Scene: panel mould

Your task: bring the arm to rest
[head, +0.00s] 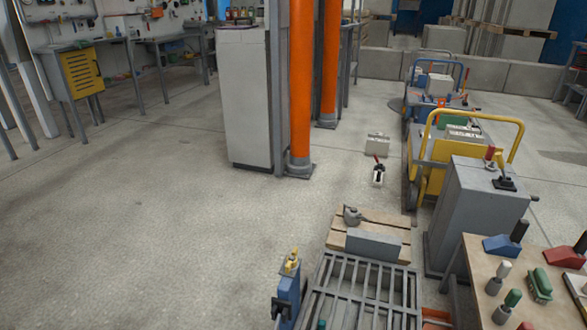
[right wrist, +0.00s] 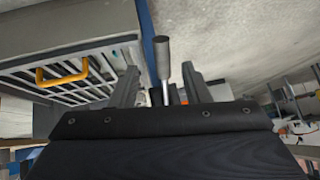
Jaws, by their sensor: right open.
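My right gripper (right wrist: 160,82) shows in the right wrist view with its two dark fingers apart. A grey cylindrical handle on a thin pale rod (right wrist: 162,58) appears between the fingers in the picture. Neither finger visibly touches it, and its depth is hard to tell. Neither of my arms can be made out in the head view, and my left gripper is not seen.
A grey slatted metal frame (head: 318,300) lies low in front, beside a blue post (head: 287,298). A wooden bench (head: 475,268) with hand tools stands at right. A grey cabinet (head: 478,215) and yellow-railed cart (head: 433,180) stand behind. The left floor is clear.

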